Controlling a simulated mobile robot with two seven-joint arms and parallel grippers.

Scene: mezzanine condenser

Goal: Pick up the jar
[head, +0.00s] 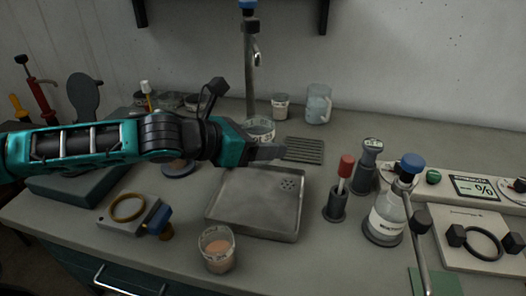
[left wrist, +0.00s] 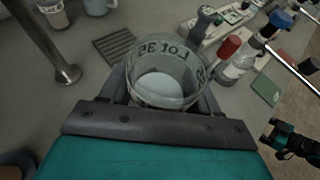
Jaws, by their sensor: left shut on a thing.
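The jar (left wrist: 168,84) is clear glass with printed lettering and pale contents, and it stands upright between the fingers in the left wrist view. In the head view the jar (head: 260,127) shows partly behind my left gripper (head: 270,152), which hides its lower part. My left gripper, also in the left wrist view (left wrist: 165,95), is shut on the jar, with a finger on each side. It is above the back of the metal tray (head: 254,230). A teal and black part at the right of the left wrist view looks like my right gripper (left wrist: 285,135); its jaws are unclear.
A similar jar with pinkish contents (head: 218,252) stands in front of the tray. A tap (head: 251,75) and slotted drain (head: 304,149) are behind. A red-topped tool in a holder (head: 338,200), a blue-capped bottle (head: 388,215) and a meter panel (head: 473,187) crowd the right.

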